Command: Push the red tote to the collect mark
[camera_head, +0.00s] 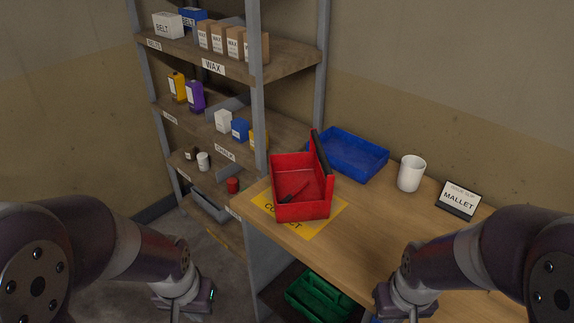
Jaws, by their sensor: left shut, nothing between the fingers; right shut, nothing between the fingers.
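My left gripper (190,297) is low at the bottom, left of the bench, shut and empty. My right gripper (392,305) is at the bottom edge by the bench front, shut and empty. Both are apart from the tote; their fingertips are hard to see.
A blue tray (350,155) sits close behind the tote. A white mug (411,173) and a MALLET sign (458,200) stand to its right. A shelf rack (258,100) with boxes and bottles rises at left. A green crate (318,297) is below the bench.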

